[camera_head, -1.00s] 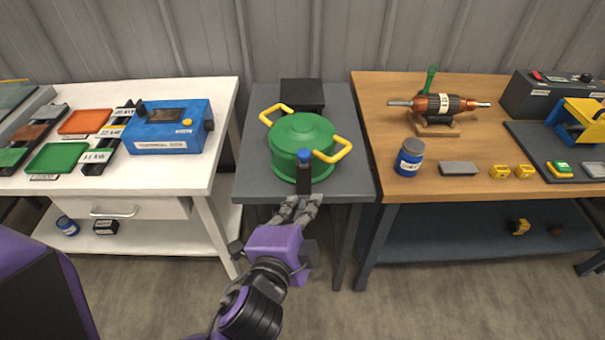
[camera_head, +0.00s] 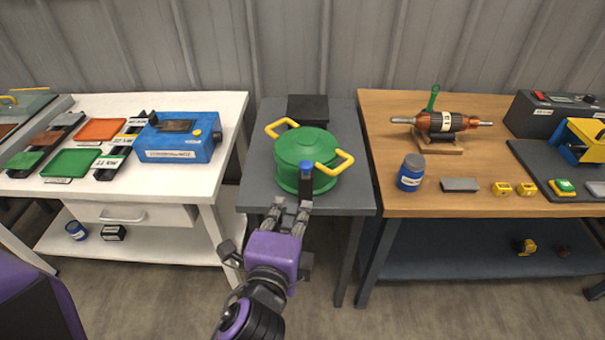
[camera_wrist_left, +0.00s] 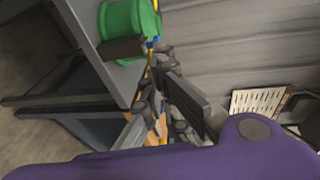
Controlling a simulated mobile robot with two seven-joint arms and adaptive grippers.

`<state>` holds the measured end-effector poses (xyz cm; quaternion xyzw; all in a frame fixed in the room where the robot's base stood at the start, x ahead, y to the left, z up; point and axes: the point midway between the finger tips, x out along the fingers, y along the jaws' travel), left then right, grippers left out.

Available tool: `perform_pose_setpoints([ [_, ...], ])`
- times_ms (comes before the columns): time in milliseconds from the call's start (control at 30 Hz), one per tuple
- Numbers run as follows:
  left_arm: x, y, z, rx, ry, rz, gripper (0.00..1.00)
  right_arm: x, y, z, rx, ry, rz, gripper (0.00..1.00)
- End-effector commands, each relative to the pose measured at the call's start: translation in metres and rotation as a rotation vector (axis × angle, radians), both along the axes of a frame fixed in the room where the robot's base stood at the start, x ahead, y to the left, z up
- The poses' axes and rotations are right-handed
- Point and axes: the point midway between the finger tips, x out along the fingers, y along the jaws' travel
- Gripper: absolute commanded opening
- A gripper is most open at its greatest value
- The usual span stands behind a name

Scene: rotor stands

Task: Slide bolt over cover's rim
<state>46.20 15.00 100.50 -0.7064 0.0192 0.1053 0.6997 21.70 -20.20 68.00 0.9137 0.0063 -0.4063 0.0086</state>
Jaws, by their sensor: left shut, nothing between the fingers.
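The green round vessel with its green cover (camera_head: 306,143) and two yellow handles stands on the grey table (camera_head: 256,190). The bolt, a dark upright piece (camera_head: 304,187) with a blue top (camera_head: 305,167), is at the vessel's front side by the cover's rim. Whether it laps over the rim I cannot tell. My left gripper (camera_head: 289,212) is shut and empty, just in front and slightly left of the bolt's lower end. Contact is unclear. In the left wrist view the vessel (camera_wrist_left: 128,18) and dark bolt (camera_wrist_left: 122,49) lie beyond the fingers (camera_wrist_left: 150,90). My right gripper is not in view.
A black block (camera_head: 307,108) lies behind the vessel. A white bench (camera_head: 235,125) with a blue device (camera_head: 180,138) stands at left. A wooden bench (camera_head: 385,130) at right holds a rotor (camera_head: 445,123) and a blue jar (camera_head: 411,172). Gaps separate the tables.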

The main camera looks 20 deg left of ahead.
Motion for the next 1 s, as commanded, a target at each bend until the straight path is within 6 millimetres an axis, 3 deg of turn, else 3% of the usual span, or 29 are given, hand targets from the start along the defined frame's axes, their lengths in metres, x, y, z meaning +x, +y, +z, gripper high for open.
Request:
perform_pose_setpoints([
  [500,0.102,0.013,-0.014,0.001,-0.005,0.001,0.00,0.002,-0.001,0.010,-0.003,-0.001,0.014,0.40],
  [700,0.120,0.015,-0.019,-0.001,-0.002,0.000,0.00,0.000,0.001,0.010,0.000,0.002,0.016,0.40],
  [1000,0.124,0.015,-0.021,-0.001,-0.002,0.000,0.00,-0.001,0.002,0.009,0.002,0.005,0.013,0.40],
])
